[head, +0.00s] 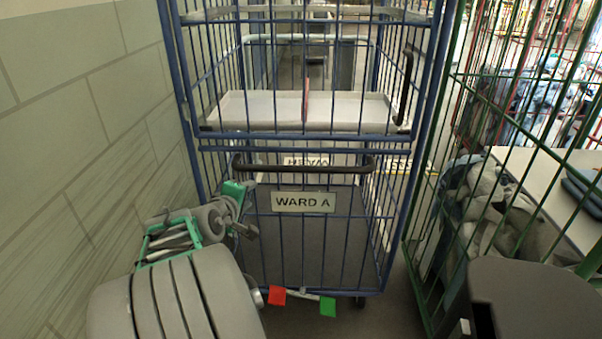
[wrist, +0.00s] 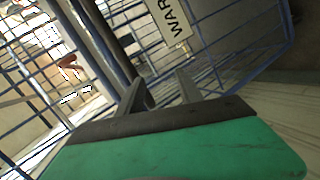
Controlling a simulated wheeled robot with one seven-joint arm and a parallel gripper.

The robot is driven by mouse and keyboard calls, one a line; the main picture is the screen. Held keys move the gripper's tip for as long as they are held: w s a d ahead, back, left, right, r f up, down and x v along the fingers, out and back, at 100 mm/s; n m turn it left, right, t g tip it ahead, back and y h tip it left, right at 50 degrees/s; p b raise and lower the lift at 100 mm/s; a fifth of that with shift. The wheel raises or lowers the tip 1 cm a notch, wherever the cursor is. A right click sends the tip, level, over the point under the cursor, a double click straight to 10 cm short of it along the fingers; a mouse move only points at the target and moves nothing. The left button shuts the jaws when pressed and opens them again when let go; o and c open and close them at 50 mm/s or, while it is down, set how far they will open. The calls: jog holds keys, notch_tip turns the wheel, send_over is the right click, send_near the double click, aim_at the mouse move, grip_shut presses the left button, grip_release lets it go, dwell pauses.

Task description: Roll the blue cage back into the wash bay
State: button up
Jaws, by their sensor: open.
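The blue cage (head: 290,139) stands upright straight ahead, with a white "WARD A" sign (head: 303,202) on its lower front. A dark horizontal handle (head: 305,170) runs across the front above the sign, and a dark upright handle (head: 405,85) is at the upper right. My gripper (head: 243,186) is open, just below the left end of the horizontal handle. In the wrist view its fingers (wrist: 158,85) are apart beside blue bars and the sign (wrist: 168,20). Whether they touch the cage I cannot tell. I cannot make out the wash bay for certain.
A red tab (head: 277,295) and a green tab (head: 328,306) sit on a bar at the cage's foot. A tiled wall (head: 75,120) is close on the left. A green cage (head: 446,190) with grey cloth (head: 495,215) stands close on the right. Grey floor shows between.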

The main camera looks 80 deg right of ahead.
aim_at(301, 171)
jog(key=s+d+r+g+h, duration=0.1)
jog(key=s+d, duration=0.1)
jog(key=s, duration=0.1)
jog(key=s+d+r+g, duration=0.1)
jog(key=s+d, duration=0.1)
jog(key=s, duration=0.2)
jog(key=s+d+r+g+h, duration=0.1)
jog(key=s+d, duration=0.1)
jog(key=s, duration=0.1)
jog(key=shift+s+d+n+h, duration=0.2)
jog(key=shift+s+n+h, duration=0.1)
jog(key=shift+s, duration=0.05)
jog(key=b+x, duration=0.1)
jog(key=x, duration=0.6)
jog(key=shift+d, duration=0.1)
jog(key=shift+c, duration=0.3)
grip_shut()
jog(key=shift+f, duration=0.1)
